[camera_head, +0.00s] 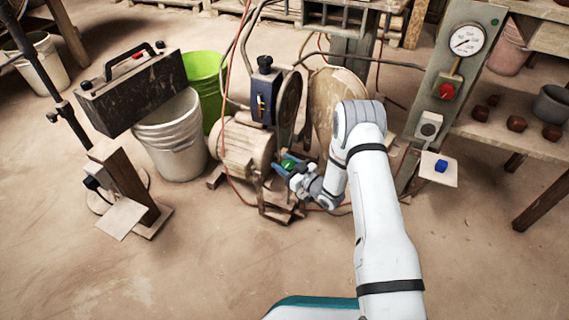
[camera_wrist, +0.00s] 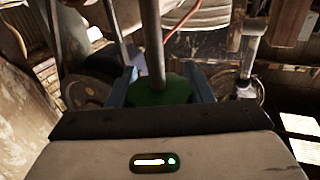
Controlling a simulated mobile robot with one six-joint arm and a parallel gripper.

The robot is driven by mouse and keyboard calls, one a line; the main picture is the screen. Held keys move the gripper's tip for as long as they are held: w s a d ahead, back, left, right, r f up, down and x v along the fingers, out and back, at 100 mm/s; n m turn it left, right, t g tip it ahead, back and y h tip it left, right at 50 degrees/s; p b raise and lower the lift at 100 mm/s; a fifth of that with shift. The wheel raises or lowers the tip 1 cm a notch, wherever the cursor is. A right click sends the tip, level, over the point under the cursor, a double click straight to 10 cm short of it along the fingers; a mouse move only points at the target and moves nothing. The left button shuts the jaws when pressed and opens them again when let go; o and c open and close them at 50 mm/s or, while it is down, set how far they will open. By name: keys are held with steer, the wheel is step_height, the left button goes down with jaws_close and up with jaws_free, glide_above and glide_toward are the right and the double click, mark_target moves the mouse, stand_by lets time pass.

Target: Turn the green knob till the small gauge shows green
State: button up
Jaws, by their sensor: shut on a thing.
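The green knob (camera_head: 288,164) is at the front of the machine, low beside the beige motor. I cannot make out a separate small gauge for sure. A blue box (camera_head: 263,97) on the machine has a small yellowish mark, too small to read.
The beige motor (camera_head: 240,147) and a large disc stand close to my gripper. A white bucket (camera_head: 172,143) and a green bucket (camera_head: 207,82) are to the left. A red knob (camera_head: 446,91) is on the right panel. Hoses hang around the machine. The front floor is clear.

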steer(key=m+t+h, duration=0.1)
steer(key=m+h, duration=0.1)
steer(key=m+t+h, duration=0.1)
steer(key=t+h, duration=0.1)
steer(key=m+t+h, duration=0.2)
steer(key=h, duration=0.1)
steer(key=shift+w+d+f+m, duration=0.15)
steer(key=shift+w+d+m, duration=0.05)
steer(key=shift+d+m, duration=0.15)
steer(key=shift+w+d+m+t+h, duration=0.15)
steer(key=shift+m+t+h, duration=0.1)
steer(key=shift+m+h, duration=0.7)
steer(key=shift+s+d+m+t+h, duration=0.15)
steer(key=shift+m+h, duration=0.35)
steer(key=shift+h, duration=0.8)
steer(key=shift+w+d+m+t+h, duration=0.15)
steer(key=shift+m+t+h, duration=0.15)
steer(key=shift+m+h, duration=0.65)
steer(key=shift+d+h, duration=0.1)
steer(key=shift+h, duration=0.3)
steer(key=o, duration=1)
steer(key=s+p, duration=0.2)
steer(key=s, duration=0.5)
steer(key=shift+s+p, duration=0.4)
